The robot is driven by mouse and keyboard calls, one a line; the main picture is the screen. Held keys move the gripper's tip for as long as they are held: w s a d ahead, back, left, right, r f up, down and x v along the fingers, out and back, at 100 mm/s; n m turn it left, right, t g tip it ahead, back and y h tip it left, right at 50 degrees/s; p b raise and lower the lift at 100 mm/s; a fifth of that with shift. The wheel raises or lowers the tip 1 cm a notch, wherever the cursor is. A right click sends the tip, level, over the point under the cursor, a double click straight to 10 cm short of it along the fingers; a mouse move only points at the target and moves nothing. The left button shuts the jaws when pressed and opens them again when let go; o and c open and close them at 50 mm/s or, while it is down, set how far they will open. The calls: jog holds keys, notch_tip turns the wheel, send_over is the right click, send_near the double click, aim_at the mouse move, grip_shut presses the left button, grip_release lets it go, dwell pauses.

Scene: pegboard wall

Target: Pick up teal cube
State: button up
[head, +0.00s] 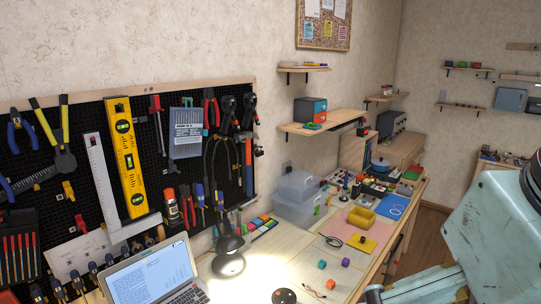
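A small teal cube (322,264) sits on the light wooden bench top, in the lower middle of the head view. A purple cube (345,262) stands just to its right, apart from it. Part of my own pale teal arm fills the right edge and lower right corner. My gripper's fingers do not show, so its distance to the cube cannot be told.
A lit black desk lamp (228,262) and an open laptop (158,275) stand to the left. A yellow tray (361,219) and clear bins (299,204) are farther back.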

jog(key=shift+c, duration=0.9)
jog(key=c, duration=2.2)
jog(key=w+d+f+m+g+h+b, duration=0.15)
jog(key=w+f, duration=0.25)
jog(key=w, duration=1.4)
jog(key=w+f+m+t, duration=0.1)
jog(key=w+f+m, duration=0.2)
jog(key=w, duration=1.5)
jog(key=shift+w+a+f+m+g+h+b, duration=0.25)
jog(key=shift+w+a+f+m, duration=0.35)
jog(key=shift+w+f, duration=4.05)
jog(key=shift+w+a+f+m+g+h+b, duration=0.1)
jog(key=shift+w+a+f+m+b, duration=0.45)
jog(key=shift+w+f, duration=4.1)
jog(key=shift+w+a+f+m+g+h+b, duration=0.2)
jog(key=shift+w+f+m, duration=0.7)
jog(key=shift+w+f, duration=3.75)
